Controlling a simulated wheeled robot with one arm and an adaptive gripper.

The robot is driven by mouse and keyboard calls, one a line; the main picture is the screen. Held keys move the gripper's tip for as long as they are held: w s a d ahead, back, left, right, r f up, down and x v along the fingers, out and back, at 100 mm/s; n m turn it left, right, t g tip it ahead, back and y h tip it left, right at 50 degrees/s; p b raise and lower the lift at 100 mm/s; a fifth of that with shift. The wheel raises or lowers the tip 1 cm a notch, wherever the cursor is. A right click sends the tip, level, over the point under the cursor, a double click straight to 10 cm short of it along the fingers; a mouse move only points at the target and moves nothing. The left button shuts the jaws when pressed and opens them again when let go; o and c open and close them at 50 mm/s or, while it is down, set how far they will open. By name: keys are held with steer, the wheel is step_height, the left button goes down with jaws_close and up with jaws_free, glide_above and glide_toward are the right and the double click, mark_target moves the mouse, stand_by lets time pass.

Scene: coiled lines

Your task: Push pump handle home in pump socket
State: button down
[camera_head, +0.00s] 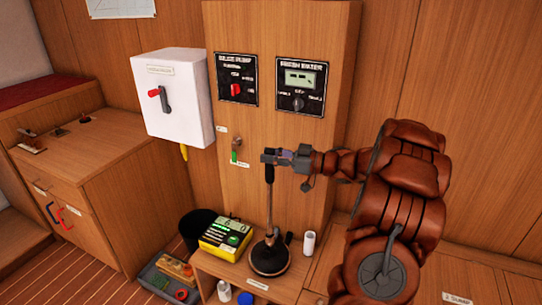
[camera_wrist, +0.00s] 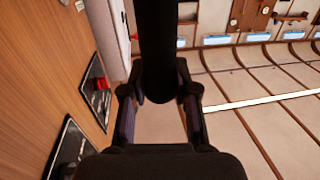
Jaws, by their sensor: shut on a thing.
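The pump handle is an upright rod with a black grip (camera_head: 269,175) and a metallic lower shaft (camera_head: 270,210). Its black grip also fills the upper middle of the wrist view (camera_wrist: 157,45). My gripper (camera_head: 270,157) is shut around the top of the grip; in the wrist view its two fingers (camera_wrist: 158,95) lie on either side of it. The pump socket is on the round black pump base (camera_head: 268,258) on the low wooden shelf. The handle's lower end meets the top of this base, but I cannot tell how deep it sits.
A yellow-and-black box (camera_head: 226,237) stands left of the pump, and a white cylinder (camera_head: 309,243) stands to its right. Panels with a red knob (camera_head: 236,90) and a display (camera_head: 300,79) are on the wall behind. A white switch box (camera_head: 185,115) hangs at left.

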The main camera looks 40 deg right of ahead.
mark_target(271, 172)
steer(key=shift+f+b, duration=1.2)
steer(key=shift+f, duration=2.1)
steer(key=shift+r+p, duration=0.45)
steer(key=shift+p, duration=0.6)
stand_by(1.2)
steer(key=shift+f, duration=0.45)
stand_by(0.5)
steer(key=shift+r+p, duration=0.4)
steer(key=shift+p, duration=0.15)
stand_by(0.9)
